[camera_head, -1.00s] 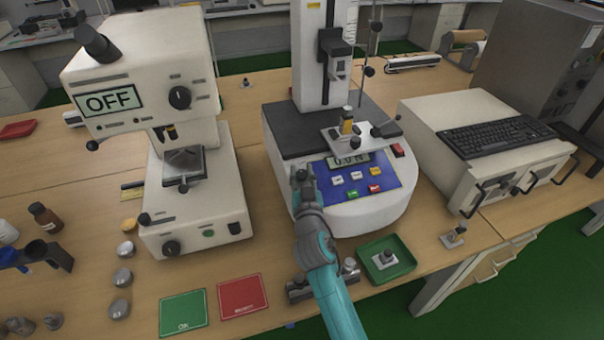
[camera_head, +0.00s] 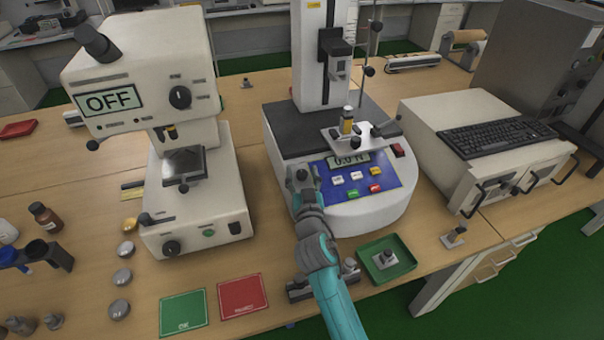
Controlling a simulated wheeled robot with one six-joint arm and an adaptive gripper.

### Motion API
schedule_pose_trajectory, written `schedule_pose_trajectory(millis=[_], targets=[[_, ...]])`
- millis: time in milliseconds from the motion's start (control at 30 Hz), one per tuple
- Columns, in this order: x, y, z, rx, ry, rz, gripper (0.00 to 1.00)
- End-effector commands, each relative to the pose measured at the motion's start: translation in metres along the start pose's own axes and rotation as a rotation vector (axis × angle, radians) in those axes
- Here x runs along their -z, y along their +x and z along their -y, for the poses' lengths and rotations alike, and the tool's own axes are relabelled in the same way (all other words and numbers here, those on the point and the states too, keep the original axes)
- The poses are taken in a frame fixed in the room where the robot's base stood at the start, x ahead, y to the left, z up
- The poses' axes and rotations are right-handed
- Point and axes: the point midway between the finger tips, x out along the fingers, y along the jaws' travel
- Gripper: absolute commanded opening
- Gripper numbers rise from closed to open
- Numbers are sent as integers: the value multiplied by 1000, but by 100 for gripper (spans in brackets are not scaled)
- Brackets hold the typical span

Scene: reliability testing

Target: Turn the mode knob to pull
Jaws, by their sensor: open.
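The force tester (camera_head: 285,115) stands in the middle of the bench, with a white base, dark top plate and tall column. Its blue control panel (camera_head: 375,185) faces me, with a display reading about 0.0 N (camera_head: 350,159) and several small white, green and red buttons. My gripper (camera_head: 301,174) is at the left edge of this panel and covers part of it. I cannot make out the mode knob or its setting; it may be hidden behind my gripper. My gripper is open, and I cannot tell whether it touches anything.
A small fixture (camera_head: 347,133) overhangs the panel's upper edge. A keyboard (camera_head: 497,134) lies on a white cabinet at right. Green (camera_head: 183,314) and red (camera_head: 242,297) mats and a green tray (camera_head: 370,265) lie in front.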

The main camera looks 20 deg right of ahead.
Motion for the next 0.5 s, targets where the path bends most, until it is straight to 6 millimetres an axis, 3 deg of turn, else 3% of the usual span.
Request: schedule_pose_trajectory(millis=[500], targets=[[-1,-88,0,1,-1,1,58]])
